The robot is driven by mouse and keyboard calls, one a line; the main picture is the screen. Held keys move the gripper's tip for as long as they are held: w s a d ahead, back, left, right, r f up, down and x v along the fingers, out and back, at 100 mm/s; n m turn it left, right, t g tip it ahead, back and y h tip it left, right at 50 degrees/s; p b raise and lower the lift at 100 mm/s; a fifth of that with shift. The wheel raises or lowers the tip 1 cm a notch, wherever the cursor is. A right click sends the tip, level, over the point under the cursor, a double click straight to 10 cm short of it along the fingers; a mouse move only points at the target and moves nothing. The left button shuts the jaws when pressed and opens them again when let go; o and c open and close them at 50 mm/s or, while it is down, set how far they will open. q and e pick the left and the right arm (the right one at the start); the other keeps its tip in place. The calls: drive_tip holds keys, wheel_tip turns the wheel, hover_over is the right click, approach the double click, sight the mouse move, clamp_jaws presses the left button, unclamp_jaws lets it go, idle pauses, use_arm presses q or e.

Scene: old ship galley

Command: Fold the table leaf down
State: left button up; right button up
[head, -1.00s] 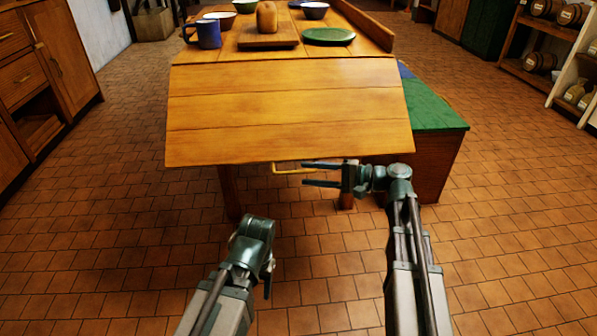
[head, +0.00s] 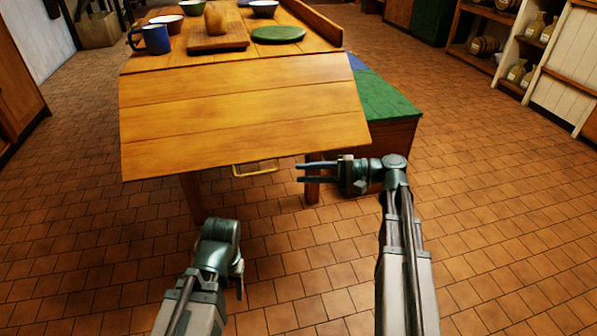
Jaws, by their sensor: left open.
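The wooden table leaf (head: 240,115) slopes down toward me from the near end of the table (head: 130,66). It is tilted, not hanging straight. A brass handle (head: 256,174) shows below its lower edge. My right gripper (head: 301,173) is open and empty, its two fingers pointing left. It is just right of the handle, apart from it in the picture, near a table leg (head: 312,190). My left gripper (head: 239,278) is low in front of the leaf, pointing down and clear of it. Its fingers are partly hidden by its wrist.
On the tabletop are a blue mug (head: 152,40), a board (head: 217,44) with a loaf-like object (head: 215,19), a green plate (head: 279,34) and several bowls. A bench with a green top (head: 385,97) stands right of the table. Tiled floor is open at the right.

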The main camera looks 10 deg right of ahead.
drive_tip(key=a+r+n+p, duration=0.1)
drive_tip(key=p, duration=0.1)
drive_tip(key=a+r+n+h+p, duration=0.1)
drive_tip(key=a+n+p, duration=0.1)
drive_tip(key=p, duration=0.1)
drive_tip(key=a+r+n+g+h+p, duration=0.1)
drive_tip(key=a+p, duration=0.1)
drive_tip(key=shift+r, duration=0.15)
clamp_jaws()
drive_tip(key=s+a+r+n+h+p, duration=0.1)
drive_tip(key=a+r+n+h+p, duration=0.3)
drive_tip(key=n+p, duration=0.6)
drive_tip(key=s+a+r+n+g+h+p, duration=0.1)
drive_tip(key=a+r+n+h+p, duration=0.3)
drive_tip(key=n+p, duration=0.7)
wheel_tip(320, 180, up, 2)
drive_tip(key=shift+s+a+h+p, duration=0.2)
drive_tip(key=shift+a+h+p, duration=0.05)
drive_tip(key=shift+h+p, duration=0.7)
